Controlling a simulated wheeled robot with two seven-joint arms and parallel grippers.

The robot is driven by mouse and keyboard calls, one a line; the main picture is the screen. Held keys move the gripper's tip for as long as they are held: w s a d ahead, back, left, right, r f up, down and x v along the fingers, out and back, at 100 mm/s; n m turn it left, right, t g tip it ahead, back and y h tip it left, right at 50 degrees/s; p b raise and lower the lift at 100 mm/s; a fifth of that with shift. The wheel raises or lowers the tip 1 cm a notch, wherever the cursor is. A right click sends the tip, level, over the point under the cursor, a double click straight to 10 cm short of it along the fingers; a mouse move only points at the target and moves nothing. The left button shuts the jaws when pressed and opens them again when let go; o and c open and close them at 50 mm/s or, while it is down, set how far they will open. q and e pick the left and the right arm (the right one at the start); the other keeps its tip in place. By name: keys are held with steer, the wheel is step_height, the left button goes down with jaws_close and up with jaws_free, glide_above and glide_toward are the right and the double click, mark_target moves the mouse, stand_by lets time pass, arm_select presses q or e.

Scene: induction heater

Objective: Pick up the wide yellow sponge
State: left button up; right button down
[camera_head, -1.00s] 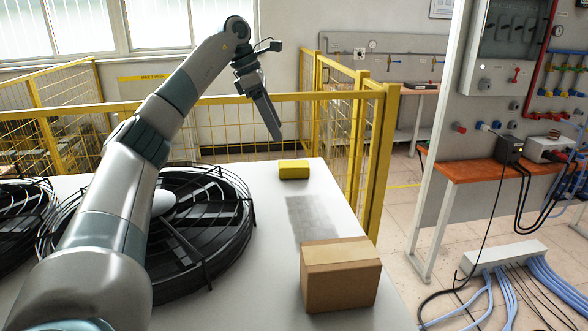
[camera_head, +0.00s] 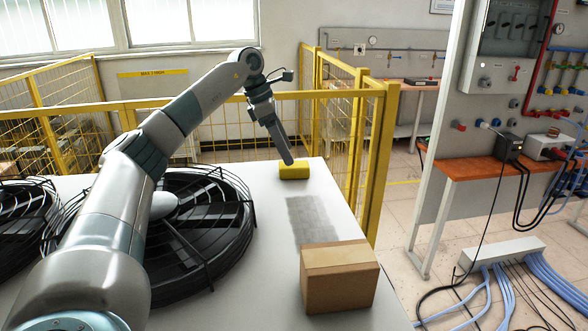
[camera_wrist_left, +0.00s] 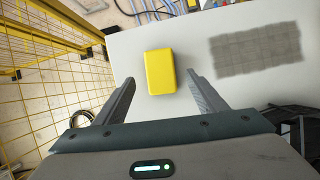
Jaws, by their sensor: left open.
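The wide yellow sponge (camera_head: 294,171) lies on the white table near its far edge. In the left wrist view the sponge (camera_wrist_left: 160,72) sits ahead of and between the two fingers. My left gripper (camera_head: 288,161) is above the sponge, pointing down, and its tip overlaps the sponge in the head view. In the left wrist view the left gripper (camera_wrist_left: 160,90) is open and empty, with a gap between each finger and the sponge. The exact height above the sponge is hard to tell. My right gripper is not in view.
A cardboard box (camera_head: 340,278) stands at the table's near right. A grey patch (camera_head: 312,220) lies between it and the sponge. A large black fan (camera_head: 200,225) takes up the table's left. A yellow fence (camera_head: 375,160) runs close behind and right of the table.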

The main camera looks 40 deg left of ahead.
mark_target(294, 169)
arm_select(q)
steer(key=p+x, duration=0.1)
steer(key=x, duration=0.2)
steer(key=shift+p, duration=0.3)
steer(key=shift+w+d+f, duration=0.15)
steer(key=shift+d+f, duration=0.1)
steer(key=shift+f, duration=0.3)
steer(key=c, duration=1.1)
